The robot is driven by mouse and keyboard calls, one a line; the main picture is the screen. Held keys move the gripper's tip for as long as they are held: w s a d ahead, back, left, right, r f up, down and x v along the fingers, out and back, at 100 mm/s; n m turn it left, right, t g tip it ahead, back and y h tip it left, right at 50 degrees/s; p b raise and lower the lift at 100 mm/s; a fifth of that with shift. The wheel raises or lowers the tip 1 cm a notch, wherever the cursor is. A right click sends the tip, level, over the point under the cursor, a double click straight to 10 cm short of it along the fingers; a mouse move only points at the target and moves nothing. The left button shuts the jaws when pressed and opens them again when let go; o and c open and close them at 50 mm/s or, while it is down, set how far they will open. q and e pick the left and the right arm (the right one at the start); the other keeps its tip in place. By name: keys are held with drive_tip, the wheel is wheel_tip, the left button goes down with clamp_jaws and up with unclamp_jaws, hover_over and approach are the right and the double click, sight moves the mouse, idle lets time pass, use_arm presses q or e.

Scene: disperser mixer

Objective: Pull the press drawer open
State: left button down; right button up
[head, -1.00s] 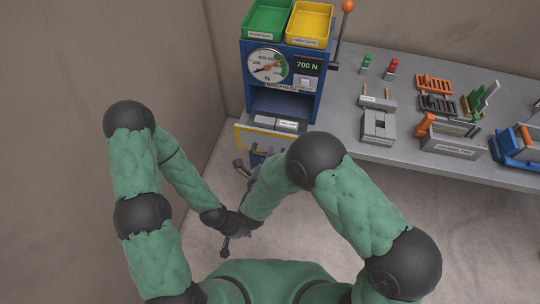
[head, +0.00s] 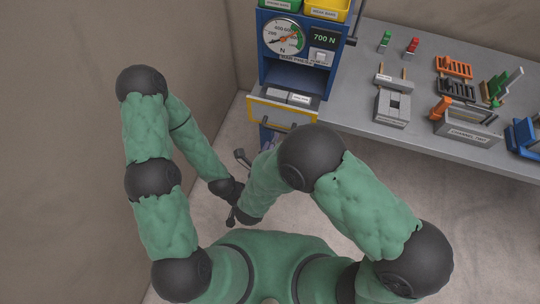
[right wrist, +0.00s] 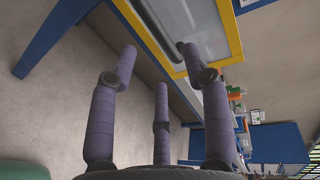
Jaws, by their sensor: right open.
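The press drawer (head: 283,113) has a grey front in a yellow frame and sits low in the blue press. In the right wrist view the framed drawer front (right wrist: 205,28) is close, with a dark bar handle (right wrist: 155,20) across it. My right gripper (head: 268,139) is just below the drawer front, partly hidden by my right arm. In the right wrist view its purple fingers (right wrist: 158,62) are spread, with nothing between them; the fingertips are near the handle, and contact cannot be told. My left gripper (head: 231,216) is low beside my right forearm, mostly hidden.
The press's gauge (head: 282,36) and 700 N display (head: 325,38) are above the drawer. The grey table (head: 360,143) holds a grey block fixture (head: 391,107), orange and black racks and a blue device at the right. Open floor lies below the table.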

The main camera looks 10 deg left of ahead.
drive_tip(key=shift+v, duration=2.3)
drive_tip(key=w+d+f+n+g+y, duration=0.2)
drive_tip(key=d+f+n+g, duration=0.15)
drive_tip(key=f, duration=0.35)
drive_tip(key=w+d+f+n+g+y, duration=0.1)
drive_tip(key=w+d+f+n+g, duration=0.15)
drive_tip(key=f+n+g, duration=0.35)
drive_tip(key=s+d+f+n+g+y, duration=0.2)
drive_tip(key=s+d+f+n, duration=0.2)
drive_tip(key=s, duration=0.2)
drive_tip(key=s+d+f+n+g+y, duration=0.2)
drive_tip(key=s+d+f+n+g, duration=0.1)
drive_tip(key=s, duration=0.4)
wheel_tip(320, 180, down, 3)
drive_tip(key=shift+d+r+n, duration=0.25)
drive_tip(key=shift+d+n, duration=0.4)
